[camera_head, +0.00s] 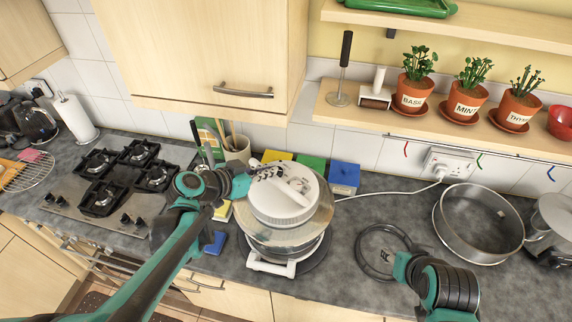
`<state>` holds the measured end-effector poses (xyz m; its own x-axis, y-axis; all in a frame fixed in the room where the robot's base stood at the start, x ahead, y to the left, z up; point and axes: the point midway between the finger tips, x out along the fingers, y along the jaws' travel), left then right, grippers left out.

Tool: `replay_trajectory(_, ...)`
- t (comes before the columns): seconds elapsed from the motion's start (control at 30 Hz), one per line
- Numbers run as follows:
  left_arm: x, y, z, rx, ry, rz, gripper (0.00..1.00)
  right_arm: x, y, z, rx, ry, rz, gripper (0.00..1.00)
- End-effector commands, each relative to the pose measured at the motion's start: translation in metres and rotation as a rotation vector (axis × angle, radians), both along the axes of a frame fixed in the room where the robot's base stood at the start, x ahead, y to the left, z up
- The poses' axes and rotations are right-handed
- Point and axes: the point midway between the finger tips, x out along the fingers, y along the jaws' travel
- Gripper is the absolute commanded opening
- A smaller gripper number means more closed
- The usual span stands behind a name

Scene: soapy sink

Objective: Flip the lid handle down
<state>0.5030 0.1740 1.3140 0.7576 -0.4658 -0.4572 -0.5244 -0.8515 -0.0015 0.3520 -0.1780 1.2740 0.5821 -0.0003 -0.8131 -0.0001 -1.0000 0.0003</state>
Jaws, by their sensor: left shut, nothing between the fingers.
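A round white lid (278,208) sits on a wide clear rim on top of a round appliance on the counter. A pale bar-like handle (297,184) shows on top of the lid; I cannot tell its exact tilt. A white loop handle (285,266) sticks out at the appliance's front. My left gripper (262,175) is shut and empty at the lid's upper left edge, close to the handle; I cannot tell whether it touches. My right arm (445,285) is at the lower right, away from the lid; its fingertips are not clear.
A gas hob (120,180) is at the left. A utensil pot (237,150) and colored boxes (344,176) stand behind the lid. A dark ring (362,255) and a metal pan (480,222) lie at the right. A shelf (450,128) with potted herbs is above.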

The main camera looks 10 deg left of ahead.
Motion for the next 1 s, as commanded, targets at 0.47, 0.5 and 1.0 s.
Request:
replay_trajectory(0.47,-0.034,0.022,-0.043,-0.229,-0.373,0.000,0.00,0.000,0.000,-0.108,0.000,0.000,0.000,0.42)
replay_trajectory(0.5,-0.036,0.023,-0.045,-0.247,-0.401,0.001,0.00,0.000,0.000,-0.113,0.000,0.000,0.000,0.42)
replay_trajectory(1.0,-0.044,0.028,-0.064,-0.254,-0.411,-0.001,0.00,0.000,0.000,-0.142,0.000,0.000,0.000,0.42)
